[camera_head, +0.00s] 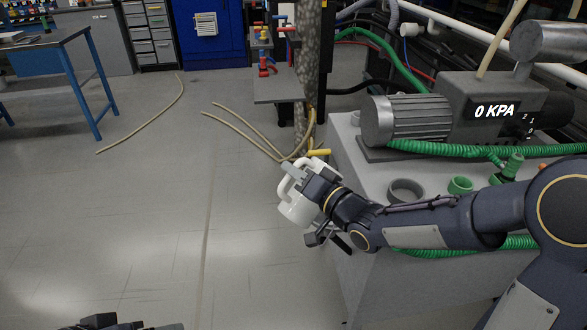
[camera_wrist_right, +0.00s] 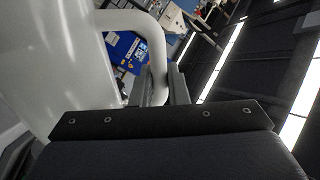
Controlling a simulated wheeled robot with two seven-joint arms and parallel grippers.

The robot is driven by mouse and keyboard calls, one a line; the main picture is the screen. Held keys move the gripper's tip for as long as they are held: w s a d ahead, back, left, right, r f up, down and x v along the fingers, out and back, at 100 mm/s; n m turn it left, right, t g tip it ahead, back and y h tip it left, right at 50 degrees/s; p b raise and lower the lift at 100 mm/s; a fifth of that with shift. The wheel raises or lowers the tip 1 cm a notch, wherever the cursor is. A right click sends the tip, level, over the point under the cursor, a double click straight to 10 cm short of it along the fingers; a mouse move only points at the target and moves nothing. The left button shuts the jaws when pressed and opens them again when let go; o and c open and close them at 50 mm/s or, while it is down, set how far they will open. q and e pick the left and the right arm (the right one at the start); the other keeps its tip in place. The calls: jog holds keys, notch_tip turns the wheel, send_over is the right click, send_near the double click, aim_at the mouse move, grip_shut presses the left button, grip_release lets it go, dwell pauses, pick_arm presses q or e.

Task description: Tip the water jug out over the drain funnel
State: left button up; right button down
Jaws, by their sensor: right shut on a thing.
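The white jug (camera_head: 296,207) hangs in the air beside the front left edge of the grey bench. My right gripper (camera_head: 312,172) is shut on its handle and partly covers the jug. In the right wrist view the jug's white body (camera_wrist_right: 70,70) fills the left side, and its handle (camera_wrist_right: 155,30) runs down between my gripper's fingers (camera_wrist_right: 163,85). The jug's mouth and any water are hidden. The jug looks tilted in the head view. I cannot tell for sure which item is the drain funnel. My left gripper (camera_head: 125,323) is partly cut off at the bottom edge.
On the grey bench (camera_head: 375,270) are a pump (camera_head: 450,110) reading 0 KPA, a grey ring (camera_head: 405,190), a small green cup (camera_head: 460,185) and green hoses. A blue-legged table (camera_head: 70,60) stands far left. The floor between is mostly clear, with pale hoses lying on it.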

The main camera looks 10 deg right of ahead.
aim_at(317, 170)
jog(key=shift+w+d+r+m+p, duration=0.2)
jog(key=shift+w+d+m+p, duration=0.15)
jog(key=shift+m+p, duration=0.5)
jog(key=shift+w+d+f+m+p, duration=0.35)
jog(key=shift+d+m, duration=0.25)
jog(key=shift+m, duration=0.25)
jog(key=shift+w+d+f+m+p, duration=0.2)
jog(key=shift+w+d+m, duration=0.35)
jog(key=shift+m, duration=0.25)
jog(key=shift+w+d+f+m+p, duration=0.3)
jog(key=shift+d+f+m, duration=0.1)
jog(key=shift+d+m, duration=0.15)
jog(key=shift+w+d+f+m+p, duration=0.15)
jog(key=shift+w+d+f+m, duration=0.25)
jog(key=shift+m, duration=0.25)
jog(key=shift+w+d+f+m+p, duration=0.15)
jog(key=shift+w+d+m+p, duration=0.2)
jog(key=shift+d+m+p, duration=0.3)
jog(key=shift+s, duration=0.1)
jog(key=shift+s+a+n+b, duration=0.35)
jog(key=shift+s+a+n, duration=0.05)
jog(key=shift+s+n, duration=0.2)
jog(key=shift+r, duration=0.2)
